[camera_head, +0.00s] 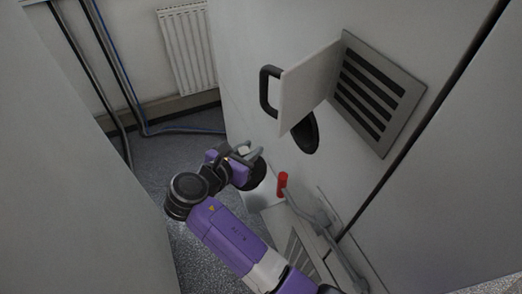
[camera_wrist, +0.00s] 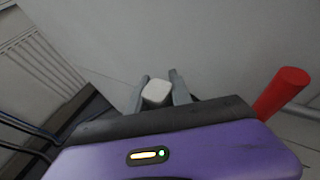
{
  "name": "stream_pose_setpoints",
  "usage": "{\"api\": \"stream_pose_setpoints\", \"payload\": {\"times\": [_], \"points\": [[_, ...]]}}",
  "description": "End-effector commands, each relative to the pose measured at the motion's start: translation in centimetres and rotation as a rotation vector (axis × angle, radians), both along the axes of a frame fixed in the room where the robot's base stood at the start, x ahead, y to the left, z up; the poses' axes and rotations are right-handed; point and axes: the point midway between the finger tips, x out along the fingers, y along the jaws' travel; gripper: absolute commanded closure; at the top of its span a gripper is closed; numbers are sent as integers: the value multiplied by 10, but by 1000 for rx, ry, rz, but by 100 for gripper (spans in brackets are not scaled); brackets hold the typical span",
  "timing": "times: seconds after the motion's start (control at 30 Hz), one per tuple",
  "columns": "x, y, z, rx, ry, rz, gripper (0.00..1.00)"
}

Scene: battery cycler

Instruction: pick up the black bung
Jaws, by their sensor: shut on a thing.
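My gripper (camera_head: 247,153) is beside the pale cabinet wall, near its lower left part. Its grey fingers are closed around a small pale block, which also shows between the fingertips in the wrist view (camera_wrist: 157,93). In the wrist view the purple gripper body hides most of what lies below.
A pale flap (camera_head: 309,86) with a black handle (camera_head: 267,91) stands out from the cabinet beside a dark oval opening (camera_head: 306,134). A red-ended lever (camera_head: 282,184) is close right of my gripper, also in the wrist view (camera_wrist: 283,91). A wall (camera_head: 75,190) bounds the left.

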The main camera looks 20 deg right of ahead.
Motion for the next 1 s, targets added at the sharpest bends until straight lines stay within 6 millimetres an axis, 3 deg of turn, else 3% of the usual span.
{"api": "stream_pose_setpoints", "payload": {"times": [0.3,0.5,0.7,1.0], "points": [[1,92,1,-2,-5,4,100],[1,134,1,-1,-4,1,100],[1,155,1,-1,-4,0,100],[1,162,14,0,-4,-2,100]]}}
